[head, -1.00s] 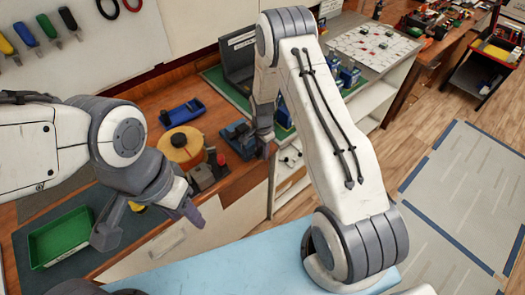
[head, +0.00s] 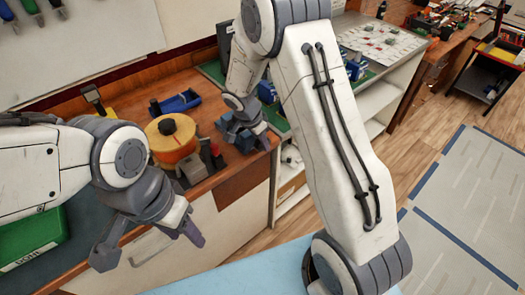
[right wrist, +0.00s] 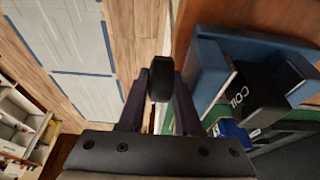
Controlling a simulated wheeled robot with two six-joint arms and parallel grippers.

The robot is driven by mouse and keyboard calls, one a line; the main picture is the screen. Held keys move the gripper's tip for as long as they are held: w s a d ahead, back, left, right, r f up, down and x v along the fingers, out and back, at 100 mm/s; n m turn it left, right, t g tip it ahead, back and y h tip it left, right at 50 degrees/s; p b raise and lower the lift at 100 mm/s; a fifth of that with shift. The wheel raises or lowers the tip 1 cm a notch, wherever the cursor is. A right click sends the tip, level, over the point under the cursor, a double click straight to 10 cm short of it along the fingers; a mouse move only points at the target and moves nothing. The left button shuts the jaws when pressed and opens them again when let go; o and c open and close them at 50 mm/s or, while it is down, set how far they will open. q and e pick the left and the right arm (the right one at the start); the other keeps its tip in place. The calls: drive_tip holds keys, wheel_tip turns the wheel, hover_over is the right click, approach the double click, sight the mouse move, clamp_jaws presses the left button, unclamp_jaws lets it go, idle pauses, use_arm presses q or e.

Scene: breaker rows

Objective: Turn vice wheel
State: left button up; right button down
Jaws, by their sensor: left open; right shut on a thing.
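The blue vice (head: 238,136) sits at the front right edge of the wooden bench, partly hidden behind my right gripper (head: 257,124). In the right wrist view, my right gripper (right wrist: 158,95) is shut on a dark rounded piece that looks like the vice wheel (right wrist: 160,76). Blue blocks of the vice (right wrist: 207,72) stand just right of the fingers, with a dark block lettered "COIL" (right wrist: 245,100) between them. In the head view the wheel cannot be made out. My left gripper (head: 148,240) is open and empty, in front of the bench.
A yellow-orange spool (head: 172,140) and a blue tool (head: 181,102) are left of the vice. A green bin (head: 32,238) is at the far left. White shelving (head: 365,105) stands right of the bench. Open floor (head: 465,210) lies farther right.

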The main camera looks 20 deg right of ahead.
drive_tip(key=shift+a+f+b, duration=0.15)
drive_tip(key=shift+f+b, duration=0.05)
drive_tip(key=shift+b, duration=0.55)
drive_tip(key=shift+r, duration=0.2)
use_arm(q)
wheel_tip(320, 180, down, 3)
drive_tip(key=shift+r, duration=0.1)
use_arm(e)
drive_tip(key=c, duration=0.9)
unclamp_jaws()
